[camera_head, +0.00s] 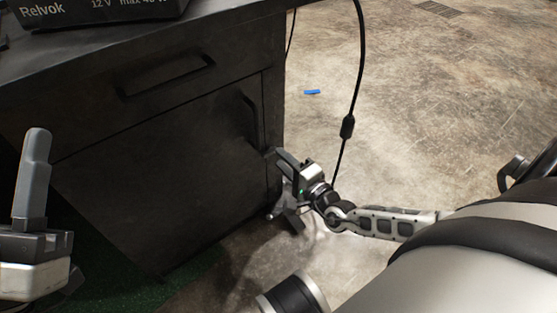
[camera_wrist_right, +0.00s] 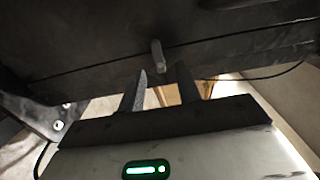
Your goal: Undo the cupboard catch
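The dark cupboard door (camera_head: 165,170) is shut in the front of the black cabinet, with a bar handle near its upper right corner. The small grey catch (camera_wrist_right: 157,55) sticks out beside a dark seam in the right wrist view. My right gripper (camera_wrist_right: 162,76) is open, its two fingers apart, with the catch just beyond and between the fingertips. In the head view my right gripper (camera_head: 280,158) is at the door's right edge and hides the catch there. My left gripper (camera_head: 35,150) is at the left edge, its opening not clear.
A drawer (camera_head: 90,95) with a bar handle is above the door. A black box (camera_head: 95,10) stands on the cabinet top. A black cable (camera_head: 347,125) hangs close to my right gripper. A blue piece (camera_head: 312,92) lies on the concrete floor, which is mostly clear.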

